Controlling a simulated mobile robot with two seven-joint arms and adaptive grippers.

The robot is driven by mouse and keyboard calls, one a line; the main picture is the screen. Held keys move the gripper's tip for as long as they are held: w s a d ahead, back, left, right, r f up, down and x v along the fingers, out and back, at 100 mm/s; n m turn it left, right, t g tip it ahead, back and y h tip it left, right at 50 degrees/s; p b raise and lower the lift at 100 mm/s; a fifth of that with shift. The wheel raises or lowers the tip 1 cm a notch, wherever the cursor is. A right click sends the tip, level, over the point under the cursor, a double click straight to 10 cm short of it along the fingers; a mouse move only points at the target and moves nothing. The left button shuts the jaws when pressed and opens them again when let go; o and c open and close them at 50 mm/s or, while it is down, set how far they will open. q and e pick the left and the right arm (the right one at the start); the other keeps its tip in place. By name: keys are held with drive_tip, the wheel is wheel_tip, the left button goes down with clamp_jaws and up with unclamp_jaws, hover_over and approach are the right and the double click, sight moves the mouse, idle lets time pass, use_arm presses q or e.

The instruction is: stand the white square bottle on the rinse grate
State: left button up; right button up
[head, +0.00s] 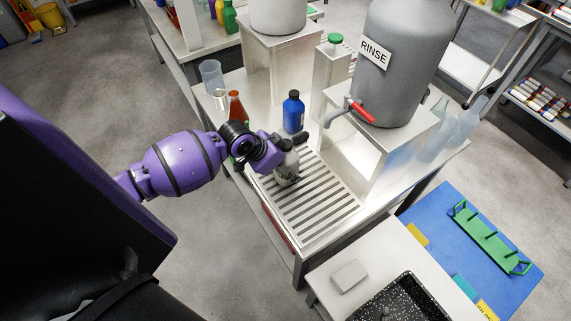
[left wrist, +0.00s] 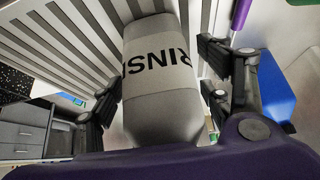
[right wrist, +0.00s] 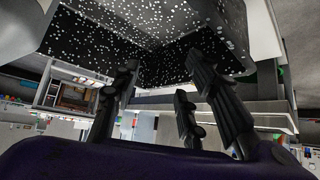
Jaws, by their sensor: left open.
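The white square bottle (left wrist: 160,95), greyish with a RINSE label, is between the fingers of my left gripper (left wrist: 160,72) in the left wrist view. The fingers are open, one on each side of it. In the head view the bottle (head: 287,172) is at the far left part of the slatted rinse grate (head: 318,217), partly hidden by my left gripper (head: 290,150). It looks upright on the slats; its base contact is hard to see. The grate (left wrist: 75,45) shows behind it in the left wrist view. My right gripper (right wrist: 160,85) is open and empty.
A blue bottle (head: 293,112) and an amber bottle (head: 236,107) stand close behind the gripper. A grey RINSE tank (head: 400,70) with a red-handled tap (head: 358,110) overhangs the right side. The near grate is clear. A black speckled tray (right wrist: 150,50) is by my right gripper.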

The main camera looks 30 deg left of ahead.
use_arm(q)
drive_tip(key=v, duration=1.2)
drive_tip(key=s+d+f+n+t+y, duration=0.1)
drive_tip(key=s+d+f+n, duration=0.2)
drive_tip(key=s+f, duration=0.6)
drive_tip(key=s+d+f+n+t+y, duration=0.2)
drive_tip(key=s+d+f, duration=0.3)
drive_tip(key=s+f, duration=0.4)
drive_tip(key=s+n, duration=0.1)
drive_tip(key=s, duration=0.2)
drive_tip(key=shift+d+p, duration=0.3)
drive_tip(key=shift+f, duration=0.1)
